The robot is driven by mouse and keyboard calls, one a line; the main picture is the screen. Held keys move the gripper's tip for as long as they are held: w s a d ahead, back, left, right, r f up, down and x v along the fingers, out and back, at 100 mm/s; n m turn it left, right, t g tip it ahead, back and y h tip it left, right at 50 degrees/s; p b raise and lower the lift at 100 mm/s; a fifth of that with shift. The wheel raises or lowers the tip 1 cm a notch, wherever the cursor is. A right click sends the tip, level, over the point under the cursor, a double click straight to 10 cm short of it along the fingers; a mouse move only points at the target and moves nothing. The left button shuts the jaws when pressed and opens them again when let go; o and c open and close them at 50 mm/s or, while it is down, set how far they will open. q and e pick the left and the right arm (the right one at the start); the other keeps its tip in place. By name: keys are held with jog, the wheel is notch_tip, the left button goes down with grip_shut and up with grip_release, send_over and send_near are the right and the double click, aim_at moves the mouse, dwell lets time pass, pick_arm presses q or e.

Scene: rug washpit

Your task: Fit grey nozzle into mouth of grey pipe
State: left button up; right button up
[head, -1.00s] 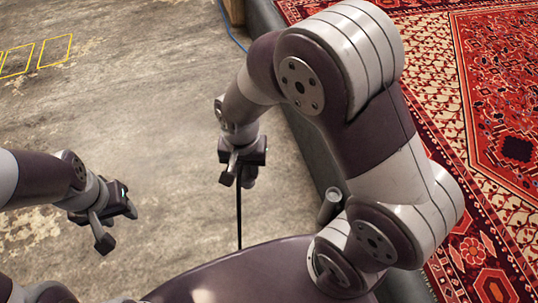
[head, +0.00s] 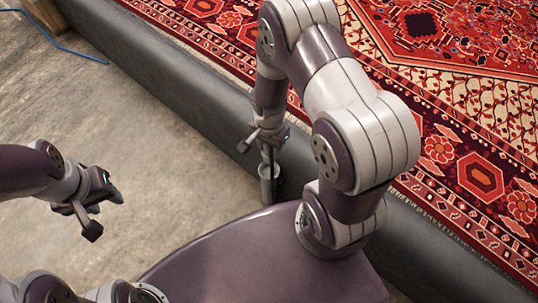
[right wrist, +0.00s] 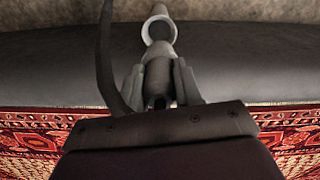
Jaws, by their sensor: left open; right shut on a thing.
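My right gripper (head: 266,140) is shut on the grey nozzle, which points down beside the dark wall. In the right wrist view the nozzle (right wrist: 158,72) sits between the two fingers (right wrist: 160,90). The grey pipe (head: 266,190) stands upright by the wall, directly below the right gripper. Its round mouth (right wrist: 158,28) shows just beyond the nozzle's tip, and the tip overlaps the near side of the rim. I cannot tell whether the tip is inside or just in front. My left gripper (head: 86,208) is open and empty over the floor, well left of the pipe.
A long dark low wall (head: 190,82) runs diagonally behind the pipe. A red patterned rug (head: 440,90) lies beyond it. A black hose (right wrist: 106,50) curves beside the nozzle. A blue cable (head: 60,42) lies at upper left. The concrete floor (head: 110,130) at left is clear.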

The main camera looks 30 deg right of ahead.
jog(key=shift+f+b, duration=3.8)
jog(key=shift+r, duration=0.1)
jog(key=shift+s+r, duration=0.1)
jog(key=shift+p, duration=0.4)
jog(key=shift+a, duration=0.1)
jog(key=shift+p, duration=0.4)
jog(key=shift+f+b, duration=1.1)
jog(key=shift+f, duration=0.85)
